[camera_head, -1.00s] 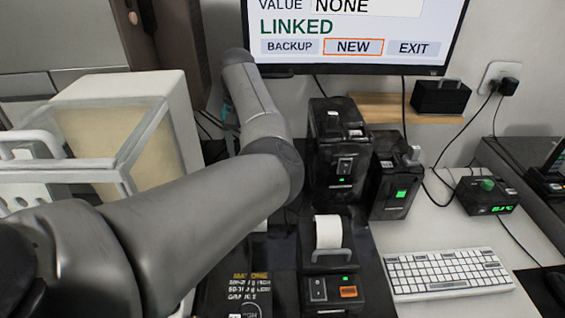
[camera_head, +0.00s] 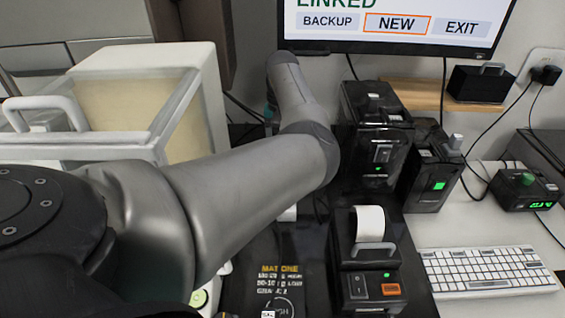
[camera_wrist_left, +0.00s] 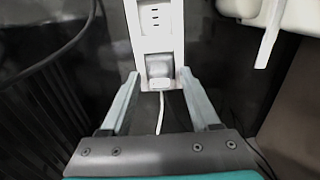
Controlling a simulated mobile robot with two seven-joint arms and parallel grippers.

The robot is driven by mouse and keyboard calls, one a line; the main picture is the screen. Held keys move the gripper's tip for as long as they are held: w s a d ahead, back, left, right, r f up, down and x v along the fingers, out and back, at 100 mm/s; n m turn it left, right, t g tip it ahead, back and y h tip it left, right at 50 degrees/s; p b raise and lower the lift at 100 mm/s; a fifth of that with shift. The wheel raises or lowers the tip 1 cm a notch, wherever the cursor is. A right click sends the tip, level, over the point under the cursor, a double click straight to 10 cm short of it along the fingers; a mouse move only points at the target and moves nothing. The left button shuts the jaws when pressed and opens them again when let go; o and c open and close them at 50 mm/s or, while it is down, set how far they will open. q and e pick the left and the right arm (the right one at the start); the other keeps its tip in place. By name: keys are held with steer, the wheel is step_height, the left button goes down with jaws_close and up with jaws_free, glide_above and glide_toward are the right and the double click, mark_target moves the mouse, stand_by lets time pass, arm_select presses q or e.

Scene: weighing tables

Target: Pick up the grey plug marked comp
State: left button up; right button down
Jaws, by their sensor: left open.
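In the left wrist view a grey plug (camera_wrist_left: 159,68) sits in the lower end of a white socket strip (camera_wrist_left: 155,25), with a pale cable (camera_wrist_left: 160,112) hanging from it. No marking on the plug is readable. My left gripper (camera_wrist_left: 159,78) is open, with one finger on each side of the plug. A gap shows between the plug and each finger; I cannot tell how far the plug reaches between them in depth. In the head view my left arm crosses toward the back wall, and the plug and socket strip are not clearly visible there. My right gripper is not in view.
A glass-sided balance (camera_head: 150,100) stands left of my arm. Black boxes (camera_head: 378,130) and a small printer (camera_head: 368,265) stand to its right, below the monitor (camera_head: 400,25). A keyboard (camera_head: 487,270) lies farther right. Dark cables (camera_wrist_left: 60,45) hang left of the socket strip.

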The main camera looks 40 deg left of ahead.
arm_select(q)
steer(key=shift+f, duration=0.25)
steer(key=shift+r, duration=0.1)
jaws_close()
stand_by(0.3)
